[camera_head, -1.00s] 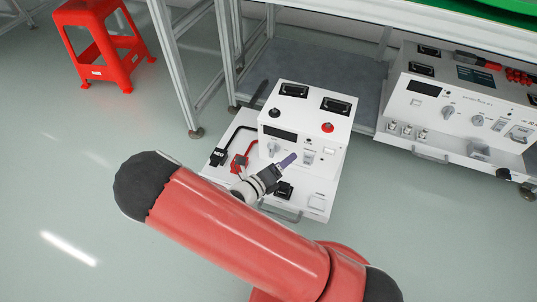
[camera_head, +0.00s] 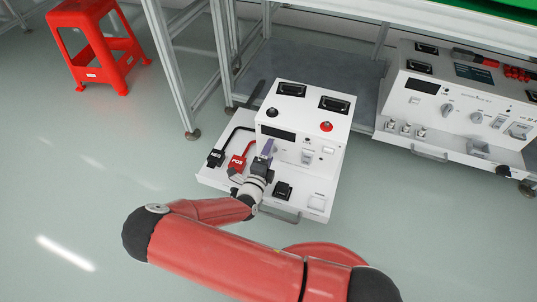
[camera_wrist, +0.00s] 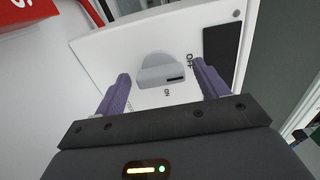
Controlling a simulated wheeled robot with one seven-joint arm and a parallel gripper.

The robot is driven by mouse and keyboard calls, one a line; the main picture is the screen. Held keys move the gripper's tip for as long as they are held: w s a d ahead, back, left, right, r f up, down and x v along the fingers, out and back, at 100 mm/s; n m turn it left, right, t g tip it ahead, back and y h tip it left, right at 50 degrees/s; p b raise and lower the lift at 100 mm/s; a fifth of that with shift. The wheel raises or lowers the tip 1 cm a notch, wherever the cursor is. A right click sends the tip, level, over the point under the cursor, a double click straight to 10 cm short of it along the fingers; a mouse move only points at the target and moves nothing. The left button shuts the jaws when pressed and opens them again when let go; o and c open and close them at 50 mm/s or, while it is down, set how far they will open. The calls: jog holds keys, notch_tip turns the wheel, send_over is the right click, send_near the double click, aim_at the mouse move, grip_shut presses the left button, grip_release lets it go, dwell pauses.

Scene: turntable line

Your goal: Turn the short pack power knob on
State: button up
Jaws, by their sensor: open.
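The short pack (camera_head: 322,122) is a white box on a white tray on the floor at the middle of the head view. Its power knob (camera_wrist: 162,70) is a grey half-round knob on the white front panel in the wrist view, with "OFF" and "ON" lettering beside it. The knob's dark mark points toward the "OFF" side. My gripper (camera_head: 268,148) is at the left of the pack's front face and hides the knob in the head view. In the wrist view its purple fingers (camera_wrist: 160,88) are open, one on each side of the knob and apart from it.
Red and black cable plugs (camera_head: 236,163) lie on the tray (camera_head: 309,207) left of my gripper. A larger white unit (camera_head: 450,105) stands at the right under the table. A red stool (camera_head: 98,45) is at the far left.

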jog(key=shift+w+d, duration=0.1)
jog(key=c, duration=1)
jog(key=shift+r, duration=0.1)
jog(key=shift+m+p, duration=3.7)
jog(key=shift+m, duration=5.3)
